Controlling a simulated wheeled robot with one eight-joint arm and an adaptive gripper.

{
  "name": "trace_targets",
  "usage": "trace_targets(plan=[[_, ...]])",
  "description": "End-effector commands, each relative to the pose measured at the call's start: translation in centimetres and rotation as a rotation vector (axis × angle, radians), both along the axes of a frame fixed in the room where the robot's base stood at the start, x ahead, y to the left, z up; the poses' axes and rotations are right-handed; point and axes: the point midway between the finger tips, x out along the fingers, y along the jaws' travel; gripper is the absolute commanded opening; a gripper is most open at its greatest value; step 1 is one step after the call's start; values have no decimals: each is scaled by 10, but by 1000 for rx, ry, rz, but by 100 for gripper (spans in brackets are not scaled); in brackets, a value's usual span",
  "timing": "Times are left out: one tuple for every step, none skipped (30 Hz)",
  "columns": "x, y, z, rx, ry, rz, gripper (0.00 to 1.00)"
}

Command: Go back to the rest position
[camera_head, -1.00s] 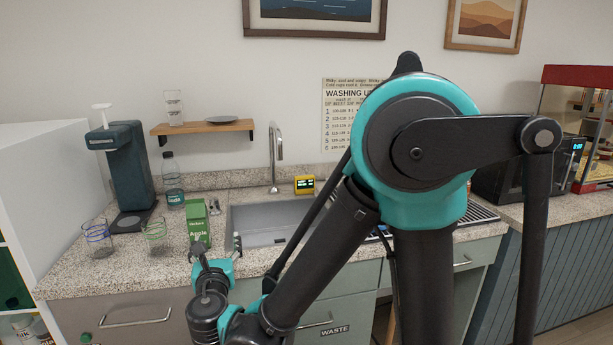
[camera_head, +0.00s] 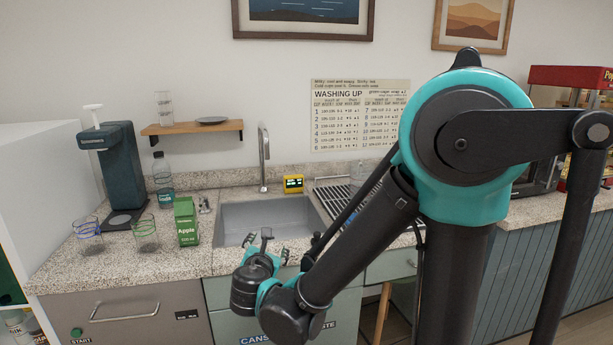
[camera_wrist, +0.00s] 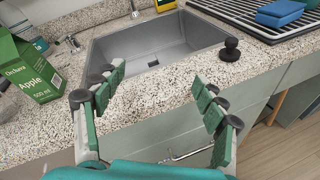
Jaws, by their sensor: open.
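My gripper (camera_head: 267,248) is in front of the sink, near the counter's front edge. In the wrist view my gripper (camera_wrist: 158,80) shows its two green-padded fingers spread wide with nothing between them. The sink basin (camera_wrist: 150,50) lies beyond the fingertips. A green apple juice carton (camera_head: 186,222) stands upright on the counter to the left of my gripper, apart from it. The carton also shows at the left of the wrist view (camera_wrist: 30,70).
Two glasses (camera_head: 88,238) (camera_head: 146,235), a dispenser (camera_head: 120,170) and a bottle (camera_head: 162,178) stand left on the counter. A small black knob-like object (camera_wrist: 230,50) sits at the sink's front rim. A drying rack (camera_wrist: 262,15) holds a blue item (camera_wrist: 279,13). A faucet (camera_head: 263,160) rises behind the sink.

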Motion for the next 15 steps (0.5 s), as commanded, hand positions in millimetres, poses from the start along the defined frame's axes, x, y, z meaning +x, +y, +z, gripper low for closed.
trace_targets(plan=[[6,-22,-6,57,34,-55,72],[8,-35,-11,99,57,-90,72],[11,-53,-17,162,89,-143,72],[13,-68,-23,214,114,-189,72],[14,-83,-29,270,139,-236,72],[14,-104,-37,346,171,-302,72],[13,-118,-43,405,193,-352,72],[11,-132,-49,464,214,-403,72],[8,-150,-57,541,238,-472,72],[5,-163,-62,600,256,-525,72],[1,-176,-68,660,271,-578,72],[-4,-192,-76,739,289,-649,72],[-9,-202,-81,799,301,-703,72],[-14,-213,-86,861,311,-758,72],[-21,-226,-93,940,324,-830,72]])
